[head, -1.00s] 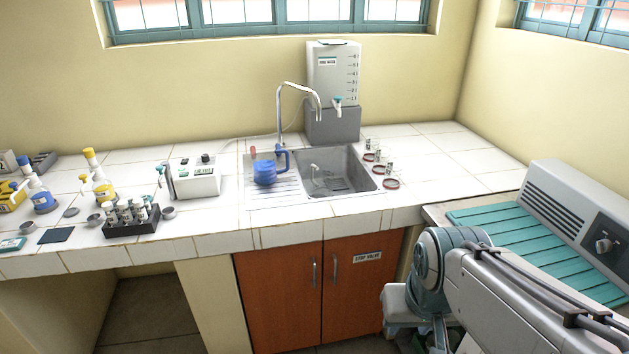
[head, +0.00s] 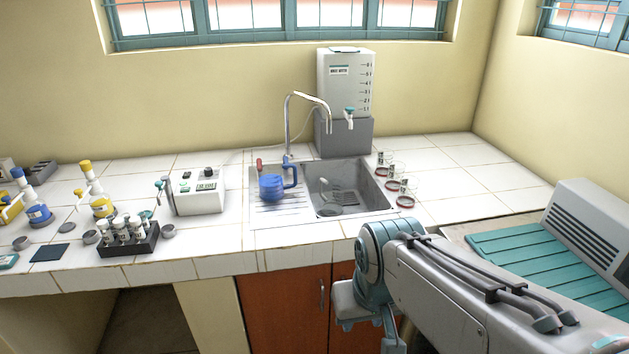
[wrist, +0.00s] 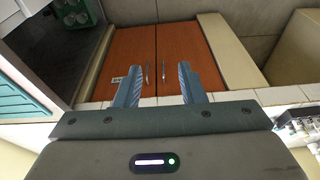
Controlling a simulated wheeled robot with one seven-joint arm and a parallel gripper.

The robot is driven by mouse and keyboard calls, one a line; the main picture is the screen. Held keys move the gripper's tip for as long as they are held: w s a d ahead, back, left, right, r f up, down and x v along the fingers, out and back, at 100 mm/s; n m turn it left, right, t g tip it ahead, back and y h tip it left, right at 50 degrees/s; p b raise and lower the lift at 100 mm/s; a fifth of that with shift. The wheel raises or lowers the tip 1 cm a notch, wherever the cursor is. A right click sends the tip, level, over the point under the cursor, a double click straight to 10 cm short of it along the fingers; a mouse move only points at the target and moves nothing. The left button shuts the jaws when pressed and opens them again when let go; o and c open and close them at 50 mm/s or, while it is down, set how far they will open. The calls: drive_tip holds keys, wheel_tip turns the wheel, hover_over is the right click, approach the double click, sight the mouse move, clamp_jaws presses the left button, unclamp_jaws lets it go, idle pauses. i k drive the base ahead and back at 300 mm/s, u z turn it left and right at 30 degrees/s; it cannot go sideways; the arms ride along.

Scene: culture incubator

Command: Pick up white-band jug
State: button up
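A second, clear or pale jug-like vessel (head: 328,204) sits inside the sink basin. I cannot make out a white band on either. My gripper (wrist: 158,68) shows in the wrist view with its two blue fingers apart and nothing between them. It faces the wooden cabinet doors (wrist: 182,45) below the counter, away from both vessels. In the head view, my arm is at the lower right and the fingertips cannot be clearly made out.
A curved faucet (head: 287,125) rises behind the sink (head: 385,205). A white water tank (head: 345,85) stands behind it. Small red-based glass items (head: 405,201) line the sink's right side. A white device (head: 200,192) and a vial rack (head: 130,245) stand left.

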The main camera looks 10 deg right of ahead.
sight(332, 191)
drive_tip(key=i, duration=1.25)
